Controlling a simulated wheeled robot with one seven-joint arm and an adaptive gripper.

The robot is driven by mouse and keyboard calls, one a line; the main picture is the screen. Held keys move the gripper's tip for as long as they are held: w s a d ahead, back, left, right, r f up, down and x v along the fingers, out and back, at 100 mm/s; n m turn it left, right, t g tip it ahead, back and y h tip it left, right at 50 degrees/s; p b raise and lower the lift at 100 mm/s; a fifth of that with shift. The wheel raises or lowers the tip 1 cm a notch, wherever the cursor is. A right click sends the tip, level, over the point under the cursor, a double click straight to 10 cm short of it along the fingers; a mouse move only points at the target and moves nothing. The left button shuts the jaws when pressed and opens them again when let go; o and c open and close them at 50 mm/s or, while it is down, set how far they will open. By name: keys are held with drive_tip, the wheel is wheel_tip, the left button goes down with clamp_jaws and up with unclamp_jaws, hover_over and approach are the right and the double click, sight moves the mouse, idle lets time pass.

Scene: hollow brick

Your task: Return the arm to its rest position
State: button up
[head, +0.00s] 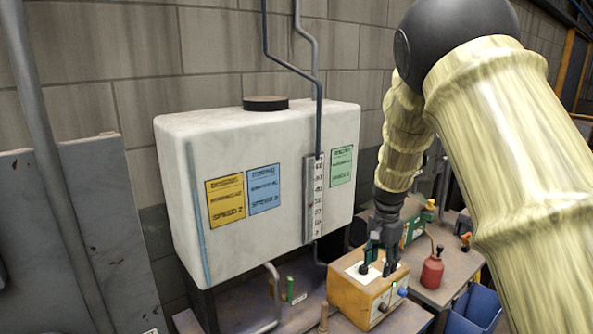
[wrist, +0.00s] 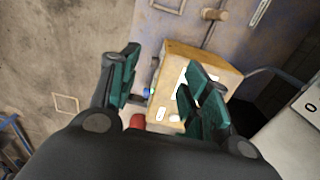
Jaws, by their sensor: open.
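My arm comes in from the upper right of the head view. My gripper (head: 378,262) points down over a yellow box (head: 362,297) with a light label and a blue knob on its front. In the wrist view my gripper (wrist: 160,88) has its two green fingers spread apart with nothing held between them. The yellow box (wrist: 178,62) shows beyond and partly behind the right finger. In the head view the fingers overlap the box's top; I cannot tell whether they touch it.
A large white tank (head: 270,140) with coloured labels stands by the block wall, left of my arm. A red bottle (head: 432,271) stands right of the box. A blue bin (head: 474,308) is at the lower right. A grey pipe (head: 274,290) bends down left of the box.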

drive_tip(key=s+d+f+n+b, duration=0.1)
drive_tip(key=s+f, duration=0.6)
drive_tip(key=f, duration=0.3)
drive_tip(key=s+d+f+n+h+b, duration=0.1)
drive_tip(key=s+f+n, duration=0.1)
drive_tip(key=s+f, duration=0.7)
drive_tip(key=s+d+f+n+b, duration=0.1)
drive_tip(key=s+f, duration=0.3)
drive_tip(key=f, duration=0.8)
drive_tip(key=s+a+f+n+b, duration=0.1)
drive_tip(key=s+f, duration=0.3)
drive_tip(key=s, duration=0.6)
drive_tip(key=s+a+f+n, duration=0.1)
drive_tip(key=s+f+n, duration=0.2)
drive_tip(key=s, duration=0.7)
drive_tip(key=s+a+f+n+y+b, duration=0.1)
drive_tip(key=s+f, duration=0.4)
drive_tip(key=s, duration=0.5)
drive_tip(key=shift+s+a+f+n+b, duration=0.25)
drive_tip(key=shift+a+f+n+b, duration=0.1)
drive_tip(key=shift+n, duration=0.25)
drive_tip(key=shift+c, duration=0.5)
